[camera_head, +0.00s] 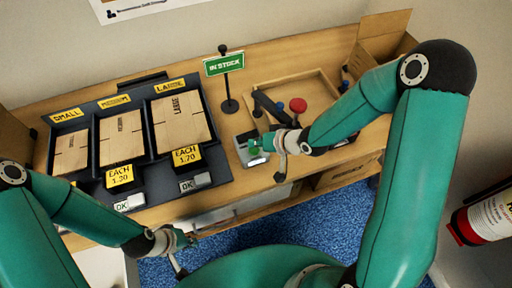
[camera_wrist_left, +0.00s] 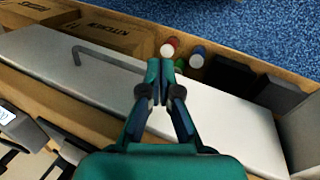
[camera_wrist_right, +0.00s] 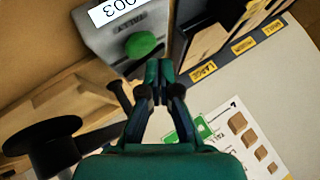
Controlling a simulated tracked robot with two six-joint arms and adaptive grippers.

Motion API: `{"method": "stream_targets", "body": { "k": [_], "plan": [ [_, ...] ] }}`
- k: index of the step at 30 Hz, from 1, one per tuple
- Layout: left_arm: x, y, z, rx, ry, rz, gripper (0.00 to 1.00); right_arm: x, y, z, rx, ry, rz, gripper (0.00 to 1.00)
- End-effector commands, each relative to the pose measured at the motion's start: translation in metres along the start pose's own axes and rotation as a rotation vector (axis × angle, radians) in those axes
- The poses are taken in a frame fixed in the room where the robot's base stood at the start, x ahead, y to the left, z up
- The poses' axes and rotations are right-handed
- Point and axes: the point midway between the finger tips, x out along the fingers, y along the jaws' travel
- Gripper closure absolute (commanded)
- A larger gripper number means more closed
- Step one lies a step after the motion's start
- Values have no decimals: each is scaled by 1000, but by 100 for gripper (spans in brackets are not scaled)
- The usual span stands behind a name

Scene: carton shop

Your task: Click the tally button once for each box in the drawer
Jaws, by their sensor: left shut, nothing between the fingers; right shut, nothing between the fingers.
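The grey tally counter (camera_head: 250,158) stands on the bench, with a round green button (camera_wrist_right: 143,44) on top. Its white display (camera_wrist_right: 117,10) shows upside down in the right wrist view; the digits look like 003. My right gripper (camera_wrist_right: 158,66) is shut and empty, beside the green button; I cannot tell whether it touches. The drawer (camera_wrist_left: 215,105) is open below the bench, with a pale front and a bent handle (camera_wrist_left: 108,62). Cartons (camera_wrist_left: 115,35) marked KITCHEN lie in it, partly cut off. My left gripper (camera_wrist_left: 160,82) is shut and empty over the drawer front.
Several small coloured cylinders (camera_wrist_left: 197,56) and dark blocks (camera_wrist_left: 238,75) are also below the bench. SMALL, MEDIUM and LARGE carton bays (camera_head: 125,135) stand left. An IN STOCK sign (camera_head: 225,64) stands behind the counter. A wooden tray (camera_head: 322,82) and a red knob (camera_head: 298,104) are to its right.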

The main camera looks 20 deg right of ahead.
Motion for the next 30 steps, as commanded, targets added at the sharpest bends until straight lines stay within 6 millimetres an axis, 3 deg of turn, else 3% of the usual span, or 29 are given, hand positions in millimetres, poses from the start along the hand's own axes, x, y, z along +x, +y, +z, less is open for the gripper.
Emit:
{"method": "stream_targets", "body": {
  "k": [30],
  "plan": [
    [7, -2, 0, 0, 0, 0, 100, 5, 4, 4, 0, 0, 0, 100]
  ]
}}
